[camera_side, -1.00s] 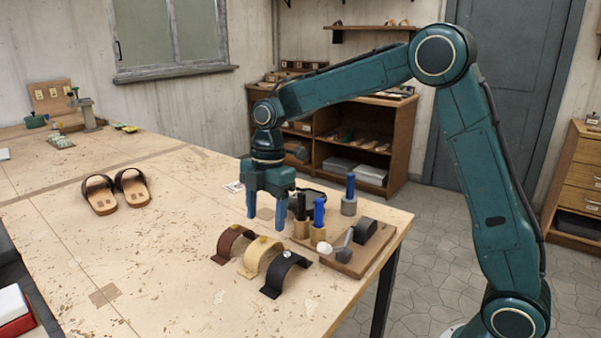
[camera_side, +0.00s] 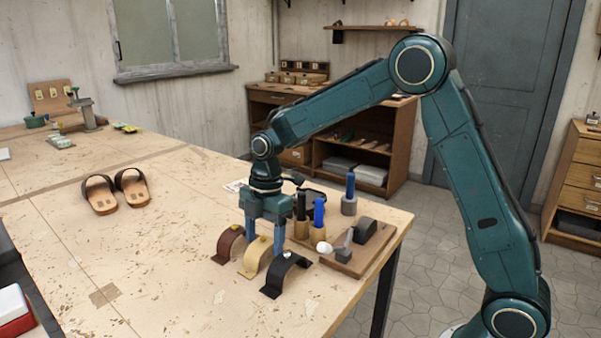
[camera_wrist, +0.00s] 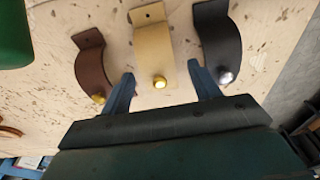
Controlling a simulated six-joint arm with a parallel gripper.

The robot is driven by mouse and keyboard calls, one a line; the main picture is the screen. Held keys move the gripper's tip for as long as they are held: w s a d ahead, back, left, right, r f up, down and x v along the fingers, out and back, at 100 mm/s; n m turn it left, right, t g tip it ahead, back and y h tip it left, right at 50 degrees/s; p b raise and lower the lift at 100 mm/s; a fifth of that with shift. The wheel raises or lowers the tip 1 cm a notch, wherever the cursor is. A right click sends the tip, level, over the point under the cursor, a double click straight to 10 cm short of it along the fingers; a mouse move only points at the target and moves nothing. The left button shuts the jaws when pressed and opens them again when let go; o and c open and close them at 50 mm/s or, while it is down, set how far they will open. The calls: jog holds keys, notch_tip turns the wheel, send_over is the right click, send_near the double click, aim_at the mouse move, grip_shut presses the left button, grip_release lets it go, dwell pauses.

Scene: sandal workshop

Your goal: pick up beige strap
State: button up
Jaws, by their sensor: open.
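The beige strap (camera_side: 256,258) stands arched on the bench between a brown strap (camera_side: 229,244) and a black strap (camera_side: 286,272). My gripper (camera_side: 264,255) is open and low over the beige strap in the side view. In the wrist view its two fingertips (camera_wrist: 160,75) stand either side of the beige strap (camera_wrist: 153,45), with the brown strap (camera_wrist: 91,62) to the left and the black strap (camera_wrist: 219,42) close to the right finger. Contact cannot be told.
A wooden board (camera_side: 352,261) with a hammer-like tool and a dark block lies right of the straps. Tool handles (camera_side: 319,213) stand upright just behind. A pair of sandals (camera_side: 101,196) lies at left.

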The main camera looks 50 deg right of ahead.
dwell(0.4)
jog(key=c, duration=1.1)
jog(key=shift+r, duration=0.1)
jog(key=shift+r, duration=4.9)
jog(key=shift+w, duration=0.1)
